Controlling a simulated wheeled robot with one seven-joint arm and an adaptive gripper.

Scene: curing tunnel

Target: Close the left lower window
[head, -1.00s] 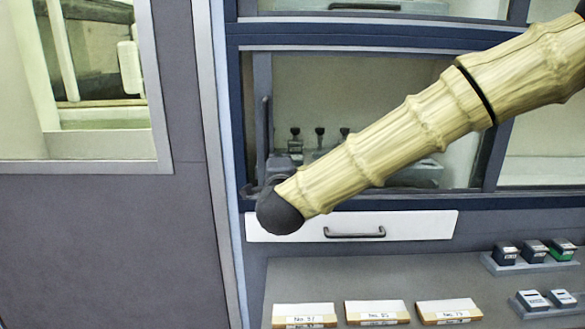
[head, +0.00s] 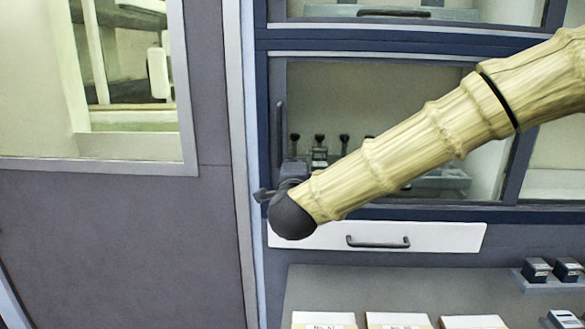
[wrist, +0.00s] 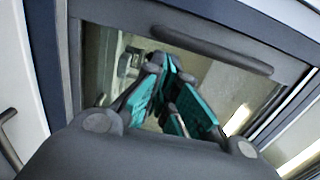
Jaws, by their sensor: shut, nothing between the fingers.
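The left lower window (head: 307,95) is a glass pane in a grey frame, set in a blue surround, with a dark upright handle (head: 279,130) near its left edge. In the wrist view its dark bar handle (wrist: 212,50) crosses the upper part of the frame. My gripper (head: 261,194) is at the window's lower left corner, below the handle, mostly hidden behind my wrist. In the wrist view my gripper (wrist: 168,63) has teal-sided fingers shut with nothing between them, beside the handle and apart from it in the picture. How far the window stands open is unclear.
A white drawer (head: 450,237) with a dark handle lies just below the window. A grey counter (head: 400,285) holds labelled boxes and small dark blocks. A grey panel with another window (head: 130,145) is at left. Bottles (head: 319,150) stand behind the glass.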

